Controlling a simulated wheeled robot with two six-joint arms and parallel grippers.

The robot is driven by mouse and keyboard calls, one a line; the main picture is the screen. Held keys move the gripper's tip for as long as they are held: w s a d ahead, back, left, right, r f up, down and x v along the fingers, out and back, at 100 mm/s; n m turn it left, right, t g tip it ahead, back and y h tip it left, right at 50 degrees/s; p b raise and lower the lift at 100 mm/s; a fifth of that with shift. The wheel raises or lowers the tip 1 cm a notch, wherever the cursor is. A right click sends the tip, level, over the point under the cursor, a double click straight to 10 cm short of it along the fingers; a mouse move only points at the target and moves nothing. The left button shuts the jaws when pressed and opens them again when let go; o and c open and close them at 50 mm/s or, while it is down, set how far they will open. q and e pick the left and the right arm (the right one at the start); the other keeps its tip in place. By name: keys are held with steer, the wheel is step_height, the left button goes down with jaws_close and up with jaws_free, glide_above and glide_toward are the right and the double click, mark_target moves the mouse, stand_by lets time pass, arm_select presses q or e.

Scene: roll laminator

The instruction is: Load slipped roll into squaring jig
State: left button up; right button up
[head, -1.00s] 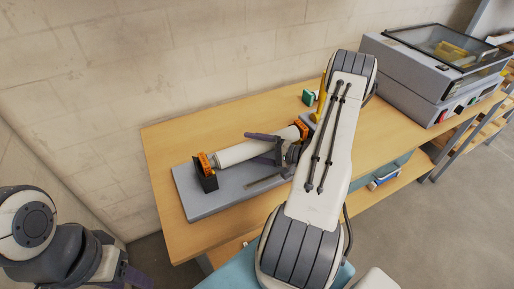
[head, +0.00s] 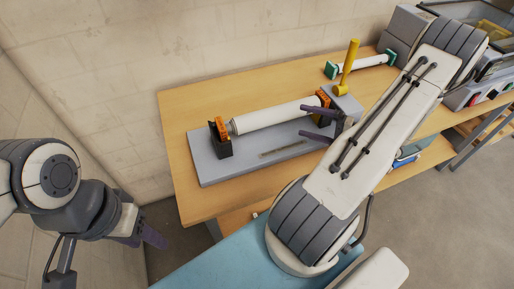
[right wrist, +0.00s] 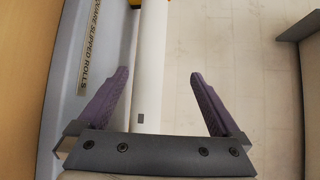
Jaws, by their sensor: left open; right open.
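The white roll (head: 273,117) lies lengthwise along the squaring jig (head: 225,172), a grey plate with a printed strip. Its left end is at an orange piece (head: 221,128) on a black bracket, its right end near another orange piece (head: 324,97). My right gripper (head: 303,121) is open and empty at the roll's right end. In the right wrist view the roll (right wrist: 150,60) runs between the spread purple fingers, nearer the left one; contact is not seen. My left gripper (head: 150,240) is open and empty, off the table's left front.
A yellow lever (head: 349,62) stands on a grey block right of the jig. Behind it lies another white roll with green ends (head: 362,63). The laminator (head: 480,92) is at the right, partly behind my right arm. The wooden table (head: 180,110) is clear at its back left.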

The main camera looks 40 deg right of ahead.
steer(key=w+a+r+n+g+y, duration=0.2)
steer(key=a+n+g, duration=0.3)
steer(key=a, duration=0.6)
steer(key=w+a+r+n+g+y, duration=0.2)
steer(key=a+r+n+g, duration=0.1)
steer(key=a+g, duration=0.65)
steer(key=s+a+r+n+h, duration=0.2)
steer(key=s+a+n+h, duration=0.3)
steer(key=a, duration=0.4)
steer(key=s+a+r+n+h, duration=0.3)
steer(key=s+a+n+h, duration=0.2)
steer(key=s+a+n, duration=0.3)
steer(key=shift+s+a, duration=0.8)
steer(key=shift+a, duration=0.15)
steer(key=shift+r, duration=0.1)
